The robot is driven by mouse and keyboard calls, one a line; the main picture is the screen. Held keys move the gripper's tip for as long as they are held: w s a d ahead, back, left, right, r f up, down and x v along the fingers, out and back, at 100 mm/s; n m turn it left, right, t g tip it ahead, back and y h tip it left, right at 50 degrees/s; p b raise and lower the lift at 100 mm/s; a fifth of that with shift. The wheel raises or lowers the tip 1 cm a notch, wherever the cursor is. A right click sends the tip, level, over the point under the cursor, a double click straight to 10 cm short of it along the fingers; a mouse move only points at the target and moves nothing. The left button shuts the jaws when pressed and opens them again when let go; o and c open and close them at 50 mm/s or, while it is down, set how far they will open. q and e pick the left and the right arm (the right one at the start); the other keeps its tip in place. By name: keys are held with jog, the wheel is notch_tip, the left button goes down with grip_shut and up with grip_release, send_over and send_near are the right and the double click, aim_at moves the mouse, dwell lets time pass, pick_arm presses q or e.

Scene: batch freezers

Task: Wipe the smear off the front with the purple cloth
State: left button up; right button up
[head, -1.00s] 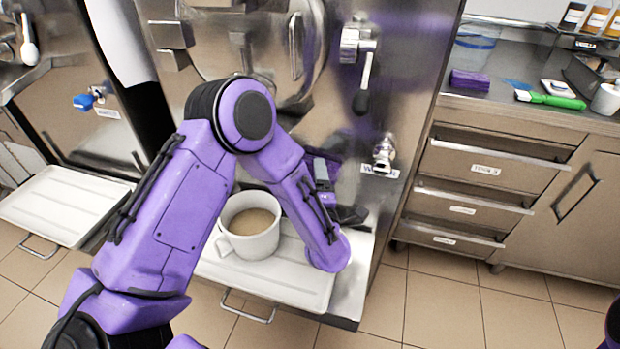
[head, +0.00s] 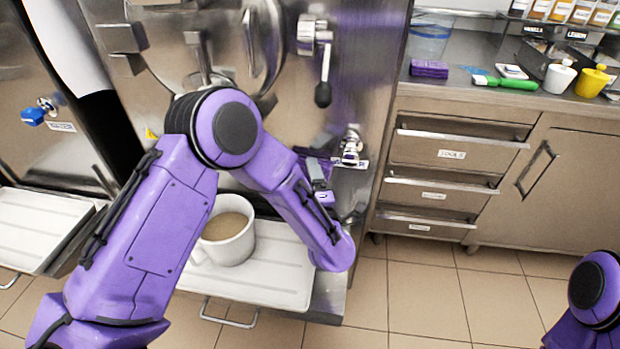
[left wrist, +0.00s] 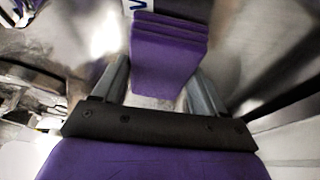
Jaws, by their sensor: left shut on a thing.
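My left gripper (left wrist: 160,84) is shut on a folded purple cloth (left wrist: 166,55), which shows between its fingers in the left wrist view. In the head view my left arm bends down in front of the freezer's shiny steel front (head: 370,60). The left gripper (head: 322,188) is partly hidden by my own wrist, below and left of the small tap (head: 351,147). The cloth lies close to the steel front, but I cannot tell whether it touches. I cannot make out the smear among the reflections. My right gripper is out of view.
A white mug (head: 229,238) of brown liquid stands on the white drip tray (head: 285,285), close beside my left forearm. A black-knobbed lever (head: 324,75) sticks out above the tap. The right counter holds another purple folded item (head: 429,69) and a green-handled brush (head: 512,84).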

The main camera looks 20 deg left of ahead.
pick_arm(q)
jog(key=s+a+p, duration=0.2)
jog(key=a, duration=0.8)
jog(key=shift+s, duration=0.2)
dwell(0.3)
jog(key=shift+s+d+p, duration=0.1)
jog(key=shift+s+d, duration=0.15)
jog(key=shift+s, duration=0.7)
jog(key=shift+s+d+p, duration=0.1)
jog(key=shift+s+d, duration=0.1)
jog(key=shift+s, duration=0.8)
jog(key=shift+s+d+p, duration=0.1)
jog(key=shift+s+d, duration=0.15)
jog(key=shift+s, duration=0.7)
jog(key=shift+s+d, duration=0.2)
jog(key=shift+s, duration=0.55)
jog(key=shift+s+d, duration=0.2)
jog(key=shift+s, duration=0.5)
